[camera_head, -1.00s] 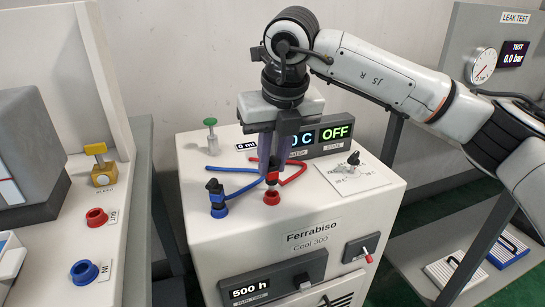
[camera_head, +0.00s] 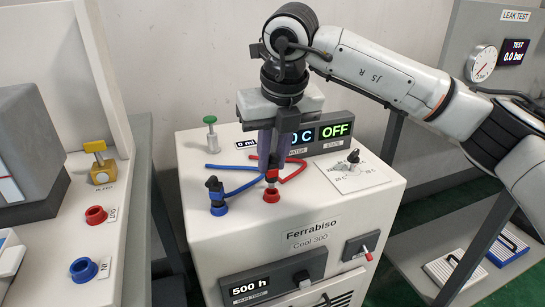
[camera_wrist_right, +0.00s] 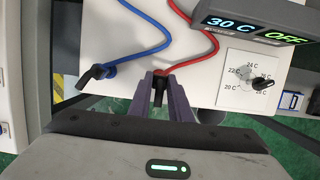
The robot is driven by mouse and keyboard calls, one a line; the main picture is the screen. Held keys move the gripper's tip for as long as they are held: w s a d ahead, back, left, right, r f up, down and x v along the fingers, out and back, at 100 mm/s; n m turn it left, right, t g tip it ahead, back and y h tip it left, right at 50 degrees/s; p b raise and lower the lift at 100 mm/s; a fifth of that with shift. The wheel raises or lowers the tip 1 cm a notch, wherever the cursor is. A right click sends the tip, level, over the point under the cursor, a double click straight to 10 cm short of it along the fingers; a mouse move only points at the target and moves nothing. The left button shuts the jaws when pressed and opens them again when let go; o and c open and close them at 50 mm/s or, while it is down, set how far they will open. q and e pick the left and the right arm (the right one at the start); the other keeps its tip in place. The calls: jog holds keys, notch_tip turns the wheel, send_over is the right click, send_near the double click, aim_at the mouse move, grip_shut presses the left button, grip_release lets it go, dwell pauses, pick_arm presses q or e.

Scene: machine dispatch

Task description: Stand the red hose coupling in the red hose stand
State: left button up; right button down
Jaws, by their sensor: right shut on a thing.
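The red hose coupling (camera_head: 272,176), black with a red band and a red hose, is upright between the purple fingers of my right gripper (camera_head: 272,158). It is directly over the red hose stand (camera_head: 271,196), a red ring on top of the white cooler. Its lower end meets the ring in the head view; I cannot tell how deep it sits. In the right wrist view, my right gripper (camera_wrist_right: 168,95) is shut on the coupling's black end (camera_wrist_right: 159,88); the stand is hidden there. My left gripper is out of view.
A blue hose coupling (camera_head: 215,186) stands in a blue ring just left. A green-topped peg (camera_head: 210,132), a display (camera_head: 333,134) and a dial (camera_head: 353,158) are on the cooler (camera_head: 350,205). Red (camera_head: 96,215) and blue (camera_head: 84,269) ports are on the left bench.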

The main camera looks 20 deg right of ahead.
jog(key=shift+f+b, duration=0.9)
jog(key=shift+f, duration=0.3)
dwell(0.3)
jog(key=c, duration=1.2)
grip_release()
jog(key=shift+o, duration=0.2)
jog(key=shift+r, duration=0.1)
jog(key=shift+r+p, duration=2.05)
jog(key=shift+r, duration=0.9)
